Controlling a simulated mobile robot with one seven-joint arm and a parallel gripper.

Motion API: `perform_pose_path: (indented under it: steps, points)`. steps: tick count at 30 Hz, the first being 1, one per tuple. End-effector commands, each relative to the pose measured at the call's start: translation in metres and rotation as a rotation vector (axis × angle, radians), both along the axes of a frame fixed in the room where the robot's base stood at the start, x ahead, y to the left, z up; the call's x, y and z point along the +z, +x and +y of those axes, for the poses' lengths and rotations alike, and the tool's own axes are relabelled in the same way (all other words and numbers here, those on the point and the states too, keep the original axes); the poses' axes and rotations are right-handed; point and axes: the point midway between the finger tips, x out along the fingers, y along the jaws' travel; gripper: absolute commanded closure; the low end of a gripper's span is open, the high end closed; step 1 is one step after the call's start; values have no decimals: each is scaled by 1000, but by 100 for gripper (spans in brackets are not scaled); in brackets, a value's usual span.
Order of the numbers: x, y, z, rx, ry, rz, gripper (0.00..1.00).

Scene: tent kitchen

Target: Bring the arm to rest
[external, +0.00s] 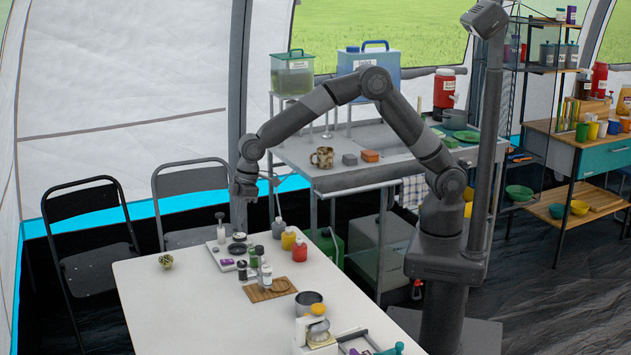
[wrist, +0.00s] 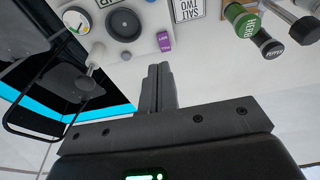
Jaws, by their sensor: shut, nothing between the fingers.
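My arm reaches out from its column over the far end of the white table (external: 175,300). My gripper (external: 240,228) points down near a tray (external: 221,262) with small items on it. In the wrist view my gripper's two fingers (wrist: 158,72) are together with nothing between them. The fingertips appear close to the edge of the white tray (wrist: 140,48) in that view. I cannot tell their exact height above the table.
A wooden board (external: 258,294) and a metal pot (external: 308,302) are nearer the front. The table's left part is mostly clear.

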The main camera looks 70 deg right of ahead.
Motion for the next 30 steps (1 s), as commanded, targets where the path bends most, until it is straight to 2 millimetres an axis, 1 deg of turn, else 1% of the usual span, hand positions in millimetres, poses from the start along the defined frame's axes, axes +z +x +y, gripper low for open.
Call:
perform_pose_path:
  steps: [1,4,19,22,23,26,29,30]
  points:
    - [4,-2,-2,0,0,0,100]
    - [9,-4,-4,0,-1,1,100]
    - [10,-5,-5,0,-1,1,100]
    - [16,-5,-9,-7,0,-3,100]
    - [19,-6,-13,-12,1,-6,100]
    - [39,-10,-33,-41,2,-19,100]
    - [66,-18,-64,-87,4,-40,100]
    - [78,-23,-78,-109,5,-48,100]
